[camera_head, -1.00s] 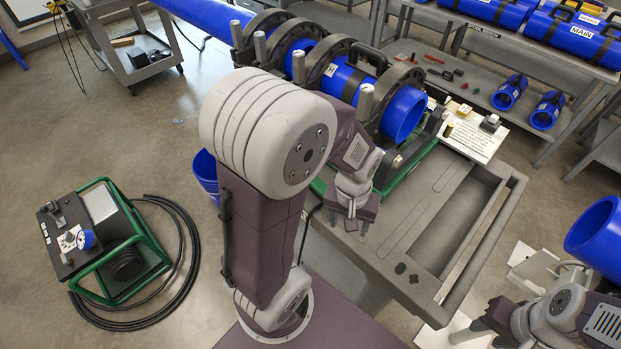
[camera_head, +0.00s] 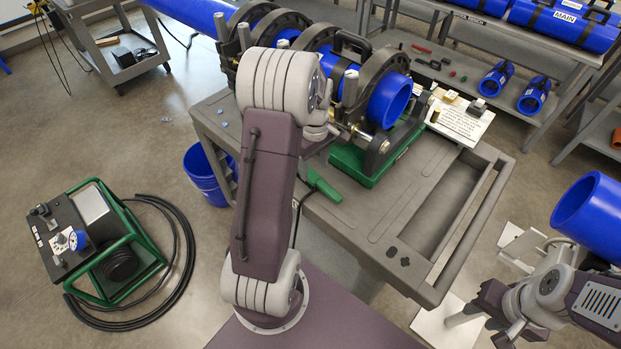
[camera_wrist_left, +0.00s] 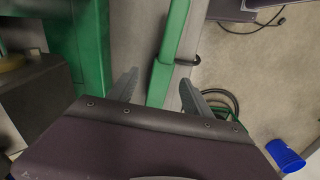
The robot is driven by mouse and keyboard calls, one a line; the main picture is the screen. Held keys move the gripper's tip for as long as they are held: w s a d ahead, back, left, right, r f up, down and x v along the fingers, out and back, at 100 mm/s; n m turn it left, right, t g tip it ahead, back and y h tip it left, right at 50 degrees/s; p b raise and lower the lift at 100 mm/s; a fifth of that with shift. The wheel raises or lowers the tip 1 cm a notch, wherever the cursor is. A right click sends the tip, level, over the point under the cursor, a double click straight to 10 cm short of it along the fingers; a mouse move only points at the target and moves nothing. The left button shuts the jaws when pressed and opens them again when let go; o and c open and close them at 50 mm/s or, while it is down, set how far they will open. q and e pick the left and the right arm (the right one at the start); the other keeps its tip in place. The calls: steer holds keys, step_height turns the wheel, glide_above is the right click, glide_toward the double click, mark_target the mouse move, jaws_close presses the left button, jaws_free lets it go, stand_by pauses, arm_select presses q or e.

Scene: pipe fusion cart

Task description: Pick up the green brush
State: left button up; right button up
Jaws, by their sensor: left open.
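The green brush (camera_head: 324,186) lies on the grey cart top near its left edge, beside the green machine base. In the left wrist view its green handle (camera_wrist_left: 172,50) runs up between my spread fingers. My left gripper (camera_wrist_left: 158,80) is open, with one finger on each side of the handle. Whether it touches the handle I cannot tell. In the head view my left arm hides most of that gripper. My right gripper (camera_head: 480,318) is at the lower right, apart from the brush, and its finger gap is unclear.
The fusion machine's green base (camera_head: 365,163) and clamps with the blue pipe (camera_head: 390,98) stand just behind the brush. A blue bucket (camera_head: 205,178) is on the floor left of the cart (camera_head: 430,215). The cart's front top is clear. Another blue pipe (camera_head: 592,215) is at the right.

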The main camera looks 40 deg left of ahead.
mark_target(313, 176)
arm_select(q)
steer(key=shift+w+a+f, duration=0.1)
steer(key=shift+f, duration=0.35)
steer(key=f, duration=0.4)
steer(key=shift+s, duration=0.35)
steer(key=shift+w+f, duration=0.1)
steer(key=shift+f, duration=0.4)
steer(key=shift+r, duration=0.1)
jaws_close()
step_height(313, 176, up, 10)
steer(key=shift+p, duration=0.3)
